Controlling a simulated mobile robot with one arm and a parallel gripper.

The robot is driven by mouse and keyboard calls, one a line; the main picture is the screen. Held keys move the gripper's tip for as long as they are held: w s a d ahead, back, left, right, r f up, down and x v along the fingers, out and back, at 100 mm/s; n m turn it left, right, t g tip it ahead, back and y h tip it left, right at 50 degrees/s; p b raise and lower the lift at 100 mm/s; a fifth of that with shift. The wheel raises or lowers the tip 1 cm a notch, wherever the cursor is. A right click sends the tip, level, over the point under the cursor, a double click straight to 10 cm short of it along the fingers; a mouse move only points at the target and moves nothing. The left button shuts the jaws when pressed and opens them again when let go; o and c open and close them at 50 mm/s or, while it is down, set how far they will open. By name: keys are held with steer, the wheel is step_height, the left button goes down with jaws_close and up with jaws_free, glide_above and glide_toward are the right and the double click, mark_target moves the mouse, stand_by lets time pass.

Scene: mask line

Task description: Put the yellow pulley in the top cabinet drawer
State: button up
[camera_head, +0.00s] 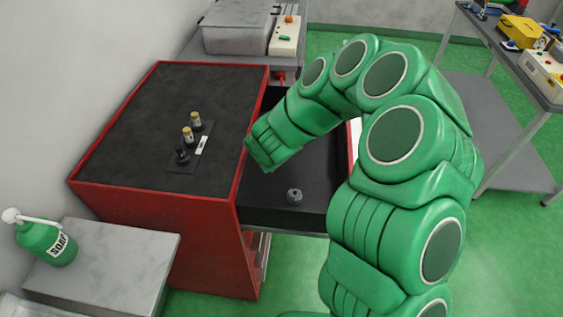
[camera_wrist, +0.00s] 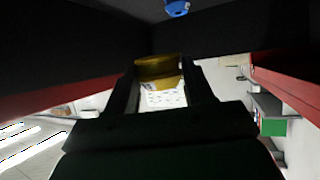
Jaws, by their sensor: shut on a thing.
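In the wrist view my gripper (camera_wrist: 162,88) is shut on the yellow pulley (camera_wrist: 157,69), which sits between the fingertips and is partly hidden by them. In the head view the top cabinet drawer (camera_head: 270,215) is pulled out of the red cabinet (camera_head: 160,215); its dark inside is partly hidden by my green arm. The end of my arm is over the drawer's left side, near the cabinet edge. My fingers and the pulley do not show in the head view.
A small grey round part (camera_head: 294,196) lies in the drawer. A soap bottle (camera_head: 45,240) stands at left. A blue object (camera_wrist: 177,8) shows at the wrist view's top edge.

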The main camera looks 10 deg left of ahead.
steer(key=shift+s+d+f, duration=0.3)
steer(key=shift+s+f, duration=0.1)
steer(key=shift+f, duration=4)
steer(key=shift+f, duration=0.55)
steer(key=o, duration=1.1)
steer(key=shift+c, duration=0.2)
